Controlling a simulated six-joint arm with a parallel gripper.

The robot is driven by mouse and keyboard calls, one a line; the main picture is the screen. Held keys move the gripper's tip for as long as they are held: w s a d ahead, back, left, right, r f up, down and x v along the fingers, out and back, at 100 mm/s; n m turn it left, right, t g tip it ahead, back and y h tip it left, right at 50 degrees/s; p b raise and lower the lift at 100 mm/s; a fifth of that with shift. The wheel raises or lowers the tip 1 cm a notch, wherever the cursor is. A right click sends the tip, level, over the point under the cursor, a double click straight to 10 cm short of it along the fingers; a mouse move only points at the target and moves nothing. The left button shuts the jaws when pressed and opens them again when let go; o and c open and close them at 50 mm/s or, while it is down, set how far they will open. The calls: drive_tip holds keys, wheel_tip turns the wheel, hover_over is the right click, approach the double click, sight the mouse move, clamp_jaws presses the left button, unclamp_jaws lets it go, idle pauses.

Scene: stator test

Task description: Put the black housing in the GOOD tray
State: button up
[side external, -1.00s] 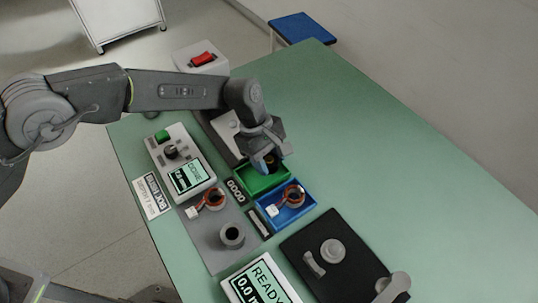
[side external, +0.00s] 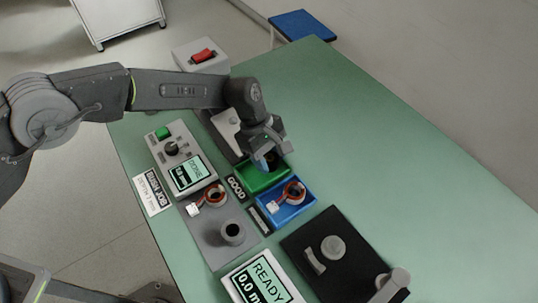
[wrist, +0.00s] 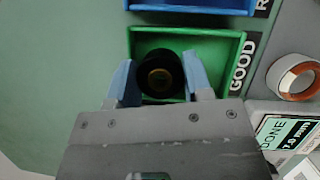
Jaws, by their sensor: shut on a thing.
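My gripper (wrist: 160,82) is shut on the black housing (wrist: 160,68), a dark ring with a brownish centre, between its two blue fingers. In the wrist view the housing sits over the green GOOD tray (wrist: 225,45), inside its outline; whether it touches the tray floor I cannot tell. In the side view my gripper (side external: 270,160) is at the back part of the green tray (side external: 262,186), and the fingers mostly hide the housing. The GOOD label (wrist: 243,63) lies beside the tray.
A blue tray (side external: 270,221) adjoins the green one and holds a copper-wound stator (side external: 293,192). A tester (side external: 182,160) reads DONE. A black fixture (side external: 345,265) stands in front. The green table's right side is clear.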

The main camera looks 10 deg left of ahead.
drive_tip(key=shift+s+f, duration=0.1)
drive_tip(key=shift+f, duration=0.55)
drive_tip(key=o, duration=0.7)
drive_tip(key=shift+a, duration=0.1)
drive_tip(key=shift+o, duration=1)
drive_tip(key=shift+a+r, duration=0.1)
drive_tip(key=shift+r, duration=0.25)
drive_tip(key=shift+o, duration=0.5)
drive_tip(key=v, duration=1.4)
drive_tip(key=shift+d+r, duration=0.2)
